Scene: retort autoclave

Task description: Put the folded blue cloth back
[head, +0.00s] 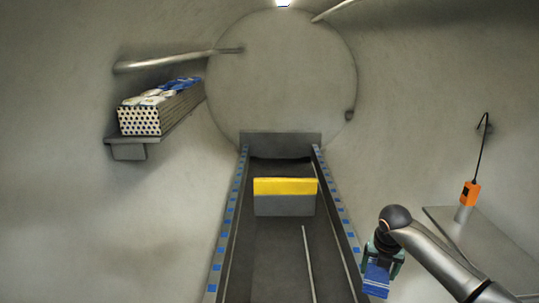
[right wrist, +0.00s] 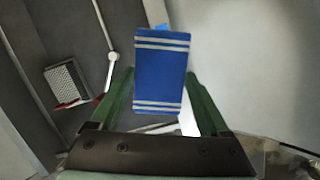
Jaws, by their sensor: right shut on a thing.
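The folded blue cloth (head: 376,281) hangs at my right gripper (head: 383,262), low and right of centre in the head view, beside the right rail of the central channel. In the right wrist view the cloth (right wrist: 162,68) is a flat blue block with pale stripes near both ends. It sits between the green fingers of my right gripper (right wrist: 160,84), which is shut on it. My left gripper does not show.
A perforated box (head: 140,121) with white and blue items stands on a left wall ledge (head: 128,150). A yellow-and-grey block (head: 285,205) lies in the channel. An orange device (head: 470,194) stands on the right shelf (head: 490,240). The wrist view shows a perforated grey thing (right wrist: 66,82).

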